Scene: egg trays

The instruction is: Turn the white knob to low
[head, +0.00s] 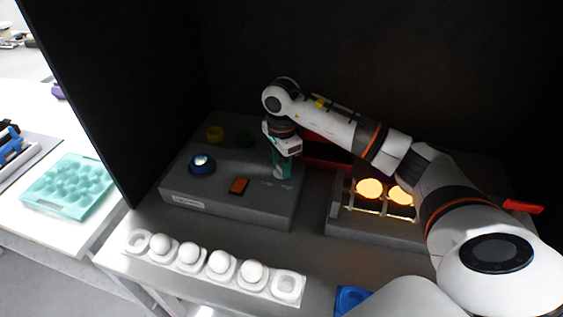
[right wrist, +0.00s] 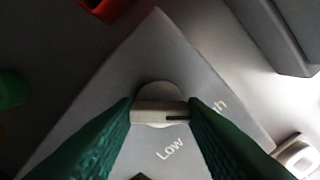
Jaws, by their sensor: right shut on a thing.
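The white knob (right wrist: 158,93) sits on the grey control box (head: 235,206). In the right wrist view its raised bar lies across the picture, with a dark pointer line toward the right. The word "Low" is printed below right of it. A second word, ending in "gh", is partly hidden at its right. My right gripper (head: 282,168) reaches down onto the box's right part and hides the knob in the head view. In the right wrist view its green fingers (right wrist: 160,113) are shut on the two ends of the knob's bar. My left gripper is out of view.
The box also carries a blue-ringed round button (head: 202,164), an orange switch (head: 239,186), and yellow (head: 215,134) and green buttons (head: 245,138). A heater with glowing lamps (head: 369,188) stands at right. A white egg tray (head: 286,287) lies in front.

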